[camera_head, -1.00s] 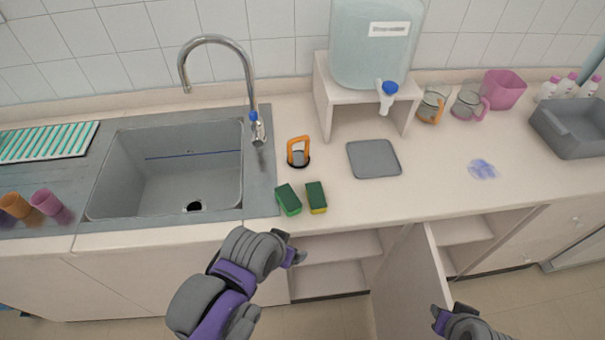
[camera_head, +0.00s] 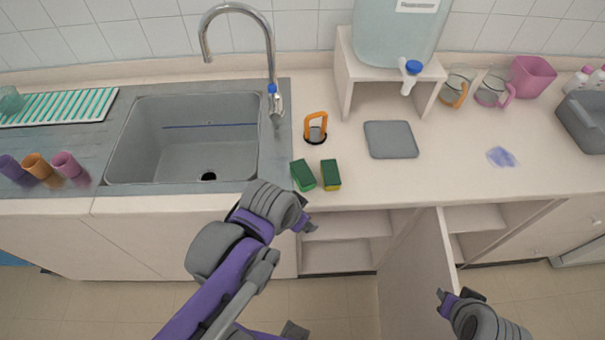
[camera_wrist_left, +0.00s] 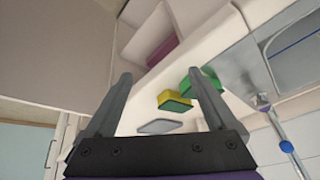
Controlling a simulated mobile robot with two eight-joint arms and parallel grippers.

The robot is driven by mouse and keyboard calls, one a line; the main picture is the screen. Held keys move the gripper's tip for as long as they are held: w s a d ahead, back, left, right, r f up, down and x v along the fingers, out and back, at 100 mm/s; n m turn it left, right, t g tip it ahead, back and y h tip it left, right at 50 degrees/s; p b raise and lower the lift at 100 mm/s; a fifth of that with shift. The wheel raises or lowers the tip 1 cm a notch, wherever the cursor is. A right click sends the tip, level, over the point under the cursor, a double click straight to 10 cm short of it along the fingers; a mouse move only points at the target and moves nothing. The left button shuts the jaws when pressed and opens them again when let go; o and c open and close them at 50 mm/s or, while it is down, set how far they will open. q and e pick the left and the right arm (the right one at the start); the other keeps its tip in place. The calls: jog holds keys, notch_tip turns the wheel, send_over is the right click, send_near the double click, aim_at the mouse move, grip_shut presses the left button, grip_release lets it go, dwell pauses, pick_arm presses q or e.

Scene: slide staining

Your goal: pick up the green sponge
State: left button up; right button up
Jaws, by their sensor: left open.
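Two sponges lie side by side on the counter, right of the sink. The left one is the green sponge (camera_head: 303,175); the right one is a green and yellow sponge (camera_head: 331,174). My left gripper (camera_head: 306,223) is open and empty, in front of the counter edge and apart from both sponges. In the left wrist view its fingers (camera_wrist_left: 160,75) are spread. The yellow and green sponge (camera_wrist_left: 174,101) shows between them, and the green sponge (camera_wrist_left: 207,82) is partly hidden by the right finger. My right gripper (camera_head: 452,298) is low at the right, its jaws unclear.
The sink (camera_head: 185,140) is left of the sponges. An orange-handled item (camera_head: 316,127) stands behind them, and a grey mat (camera_head: 390,139) lies to their right. An open cabinet door (camera_head: 420,265) juts out below the counter. Cups and a water tank stand farther off.

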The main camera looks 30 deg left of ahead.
pick_arm(q)
jog(key=w+a+r+m+g, duration=0.25)
jog(key=w+r+m, duration=0.35)
jog(key=m, duration=0.5)
jog(key=m+g, duration=0.3)
jog(key=m, duration=0.9)
send_over(303, 172)
notch_tip(303, 172, down, 5)
jog(key=shift+s+a, duration=0.15)
notch_tip(303, 172, down, 5)
jog(key=shift+f, duration=0.15)
grip_shut()
notch_tip(303, 172, up, 10)
jog(key=shift+r, duration=0.1)
